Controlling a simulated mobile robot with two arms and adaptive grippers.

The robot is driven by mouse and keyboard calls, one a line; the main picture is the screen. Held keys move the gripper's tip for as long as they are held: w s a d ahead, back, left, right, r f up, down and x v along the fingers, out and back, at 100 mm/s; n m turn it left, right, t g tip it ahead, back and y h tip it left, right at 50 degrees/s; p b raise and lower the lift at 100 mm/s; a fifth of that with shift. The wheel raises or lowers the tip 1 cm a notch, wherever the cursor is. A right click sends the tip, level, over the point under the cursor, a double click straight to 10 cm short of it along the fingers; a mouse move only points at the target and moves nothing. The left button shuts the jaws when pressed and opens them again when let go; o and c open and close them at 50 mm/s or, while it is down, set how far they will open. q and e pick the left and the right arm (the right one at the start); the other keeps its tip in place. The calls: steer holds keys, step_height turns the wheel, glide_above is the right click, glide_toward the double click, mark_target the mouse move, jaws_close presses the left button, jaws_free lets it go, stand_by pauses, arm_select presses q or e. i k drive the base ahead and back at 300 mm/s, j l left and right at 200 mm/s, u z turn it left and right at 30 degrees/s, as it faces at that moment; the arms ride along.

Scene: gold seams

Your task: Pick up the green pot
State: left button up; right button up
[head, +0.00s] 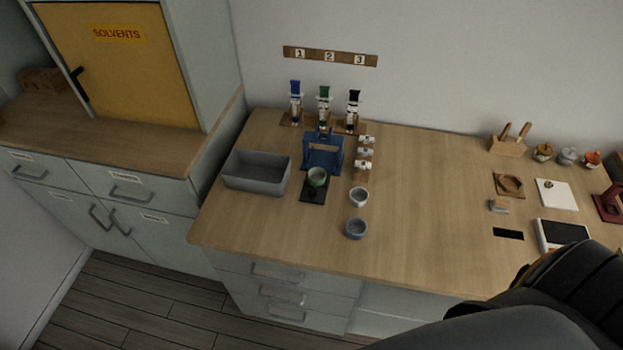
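A small olive-green lidded pot (543,152) stands at the back right of the counter; I cannot tell from looks alone which one is the green pot. Part of my own dark arm fills the bottom right corner, well away from the green cup and in front of the counter's right side. Neither gripper's fingers show in the head view.
A grey open bin (257,170) stands left of the blue frame. A white cup (358,196) and a blue-grey cup (356,228) stand to its right. Grey (567,156) and orange (592,159) pots stand at the back right. The counter's middle is clear.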

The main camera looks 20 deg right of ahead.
mark_target(317, 177)
steer(key=k+l+u, duration=0.25)
steer(key=k+l, duration=0.55)
steer(key=k, duration=0.15)
